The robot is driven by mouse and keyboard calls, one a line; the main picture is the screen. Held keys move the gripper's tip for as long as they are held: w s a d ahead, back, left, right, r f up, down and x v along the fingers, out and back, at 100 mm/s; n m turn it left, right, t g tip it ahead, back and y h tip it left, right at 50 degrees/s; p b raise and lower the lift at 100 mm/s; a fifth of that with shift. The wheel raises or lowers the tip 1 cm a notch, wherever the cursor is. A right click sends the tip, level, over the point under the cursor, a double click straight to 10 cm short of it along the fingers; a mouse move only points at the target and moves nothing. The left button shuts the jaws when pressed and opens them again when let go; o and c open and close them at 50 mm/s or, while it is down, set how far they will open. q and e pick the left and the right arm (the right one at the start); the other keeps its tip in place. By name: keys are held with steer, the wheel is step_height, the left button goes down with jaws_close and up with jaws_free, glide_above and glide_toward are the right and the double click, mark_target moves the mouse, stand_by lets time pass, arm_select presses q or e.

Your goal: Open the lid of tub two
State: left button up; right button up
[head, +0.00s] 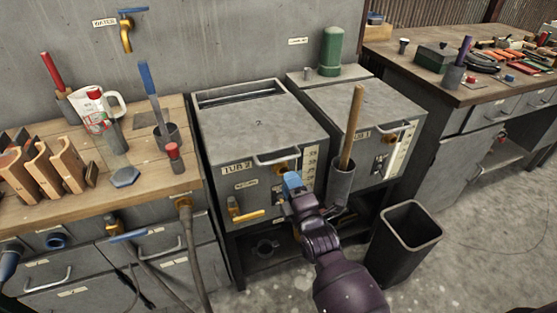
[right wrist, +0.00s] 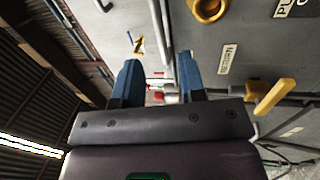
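Tub two stands in the middle of the head view as a grey metal box with a "TUB 2" label on its front (head: 222,187). A pale bar handle (head: 270,162) sits at the lid's front edge. My right gripper (head: 291,181) is at the tub's front, just below the handle's right part. In the right wrist view its two blue fingers (right wrist: 157,78) are apart, with a thin grey bar or edge between them; I cannot tell whether they touch it. My left gripper is out of view.
Tub one (head: 365,105) stands close on the right. A grey holder (head: 340,185) with a wooden-handled tool is right beside my gripper. A yellow valve lever (head: 248,215) is on tub two's front. A black bin (head: 410,232) stands on the floor. A wooden bench (head: 150,180) is left.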

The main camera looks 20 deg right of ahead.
mark_target(279, 160)
steer(key=w, duration=0.2)
steer(key=w+r, duration=0.1)
steer(key=w, duration=0.2)
steer(key=w+b, duration=0.1)
steer(key=w, duration=0.2)
steer(key=shift+w+a+r, duration=0.15)
steer(key=shift+r, duration=0.1)
jaws_close()
